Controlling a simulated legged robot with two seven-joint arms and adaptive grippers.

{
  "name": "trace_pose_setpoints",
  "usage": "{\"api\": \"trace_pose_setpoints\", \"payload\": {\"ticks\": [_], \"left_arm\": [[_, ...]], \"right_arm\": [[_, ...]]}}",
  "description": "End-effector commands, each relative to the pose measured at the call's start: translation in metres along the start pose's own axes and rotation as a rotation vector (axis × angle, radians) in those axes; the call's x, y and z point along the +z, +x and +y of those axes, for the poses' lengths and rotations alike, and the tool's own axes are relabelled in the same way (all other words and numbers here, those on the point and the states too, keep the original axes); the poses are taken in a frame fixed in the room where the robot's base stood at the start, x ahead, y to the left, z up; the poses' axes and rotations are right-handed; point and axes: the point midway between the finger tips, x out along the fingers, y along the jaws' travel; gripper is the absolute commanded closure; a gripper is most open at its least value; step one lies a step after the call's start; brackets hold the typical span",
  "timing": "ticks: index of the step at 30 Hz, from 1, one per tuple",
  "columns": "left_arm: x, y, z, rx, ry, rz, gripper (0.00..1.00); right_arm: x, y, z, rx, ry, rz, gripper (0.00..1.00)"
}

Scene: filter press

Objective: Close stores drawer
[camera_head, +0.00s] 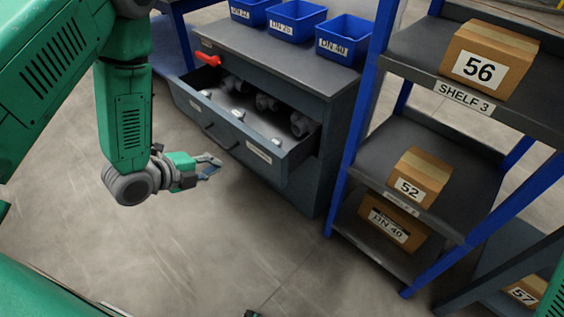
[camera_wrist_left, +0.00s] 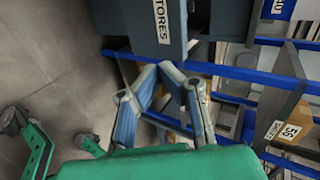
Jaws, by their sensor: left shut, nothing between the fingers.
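The stores drawer (camera_head: 222,137) is a dark grey drawer standing pulled out of the grey cabinet (camera_head: 318,160) in the head view. Several grey pipe fittings lie inside it. Its front carries a bar handle (camera_head: 220,140) and pale labels. In the left wrist view, the drawer front (camera_wrist_left: 120,22) shows at the top with a STORES label (camera_wrist_left: 163,22). My left gripper (camera_head: 214,166) is in front of and below the drawer front, apart from it in the head view. Its fingers (camera_wrist_left: 160,68) are shut and empty. My right gripper is not identifiable.
Blue bins (camera_head: 343,40) stand on the cabinet top, and a red object (camera_head: 207,59) is at its left end. A blue-framed shelf rack (camera_head: 360,120) with cardboard boxes (camera_head: 420,177) stands close on the right. The concrete floor (camera_head: 220,240) before the drawer is clear.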

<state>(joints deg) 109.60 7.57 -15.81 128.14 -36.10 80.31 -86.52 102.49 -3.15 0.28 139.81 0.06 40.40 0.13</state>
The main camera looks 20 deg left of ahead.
Motion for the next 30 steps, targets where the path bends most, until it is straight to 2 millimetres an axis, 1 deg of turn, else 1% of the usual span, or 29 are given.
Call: {"api": "trace_pose_setpoints", "payload": {"ticks": [1, 5, 8, 11, 15, 21, 24, 30], "left_arm": [[0.001, 0.004, 0.002, -0.017, 0.035, 0.004, 1.0], [0.0, 0.009, -0.003, -0.035, 0.08, 0.011, 1.0], [-0.001, 0.018, -0.004, -0.036, 0.082, 0.012, 1.0], [-0.001, 0.036, -0.004, -0.036, 0.08, 0.013, 1.0], [-0.001, 0.067, -0.003, -0.035, 0.08, 0.013, 1.0], [-0.002, 0.109, -0.004, -0.033, 0.078, 0.012, 1.0], [-0.003, 0.122, -0.015, -0.036, 0.077, 0.011, 1.0], [-0.004, 0.137, -0.026, -0.032, 0.077, 0.01, 1.0]], "right_arm": [[0.0, 0.008, 0.0, 0.0, 0.0, 0.0, 0.6], [0.001, 0.011, 0.0, 0.0, 0.0, 0.0, 0.6], [0.001, 0.014, 0.0, 0.0, 0.0, 0.0, 0.6], [0.001, 0.02, 0.0, 0.0, 0.0, 0.0, 0.6], [0.002, 0.031, 0.0, 0.0, 0.0, 0.0, 0.6], [0.003, 0.045, 0.0, 0.0, 0.0, 0.0, 0.6], [0.003, 0.051, 0.0, 0.0, 0.0, 0.0, 0.6], [0.003, 0.056, 0.0, 0.0, 0.0, 0.0, 0.6]]}}
